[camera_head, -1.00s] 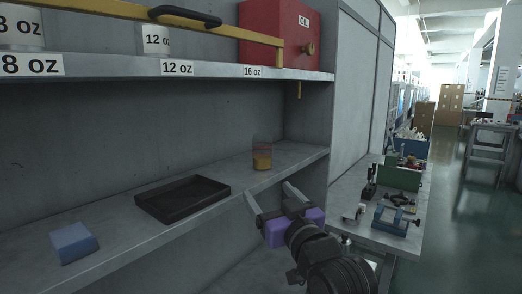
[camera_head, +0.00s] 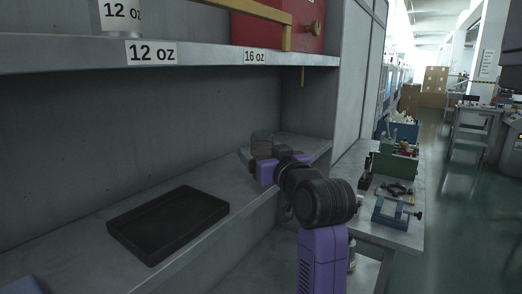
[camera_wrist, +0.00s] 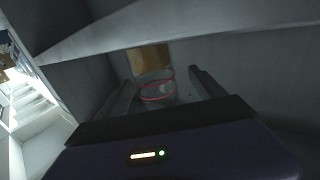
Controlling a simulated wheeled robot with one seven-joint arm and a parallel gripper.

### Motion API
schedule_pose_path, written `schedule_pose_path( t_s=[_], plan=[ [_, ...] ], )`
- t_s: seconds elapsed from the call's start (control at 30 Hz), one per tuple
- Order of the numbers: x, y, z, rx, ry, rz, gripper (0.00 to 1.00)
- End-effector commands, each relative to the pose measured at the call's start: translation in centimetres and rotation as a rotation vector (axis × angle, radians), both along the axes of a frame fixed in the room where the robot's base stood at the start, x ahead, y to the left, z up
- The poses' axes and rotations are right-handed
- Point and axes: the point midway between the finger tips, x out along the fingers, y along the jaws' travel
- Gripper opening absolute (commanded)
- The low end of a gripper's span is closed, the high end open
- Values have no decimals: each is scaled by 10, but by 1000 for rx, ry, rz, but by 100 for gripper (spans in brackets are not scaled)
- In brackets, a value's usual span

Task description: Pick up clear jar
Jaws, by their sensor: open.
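The clear jar (camera_head: 262,141) stands upright on the lower shelf, near its right end. It is see-through with red lines around it; its lower part is hidden behind my gripper (camera_head: 262,153) in the head view. In the wrist view the jar (camera_wrist: 158,88) appears with its yellow-brown contents toward the top of the picture. My gripper (camera_wrist: 160,77) is open, with one finger on each side of the jar. Whether either finger touches the jar cannot be told.
A black tray (camera_head: 170,222) lies on the lower shelf to the left. A blue block (camera_head: 20,286) is partly cut off at the lower left corner. The upper shelf (camera_head: 210,56) runs overhead, with a red box (camera_head: 270,25) on it. The shelf between tray and jar is clear.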

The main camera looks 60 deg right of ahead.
Motion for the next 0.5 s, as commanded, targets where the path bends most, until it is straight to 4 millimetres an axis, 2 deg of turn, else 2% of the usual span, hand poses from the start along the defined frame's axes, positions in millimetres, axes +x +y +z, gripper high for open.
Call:
schedule_pose_path(
  t_s=[0.2,0.33,0.5],
  plan=[
    [20,-24,6,1,-1,-1,79],
    [31,-32,4,2,-1,0,79],
    [34,-34,3,0,-1,0,79]
  ],
)
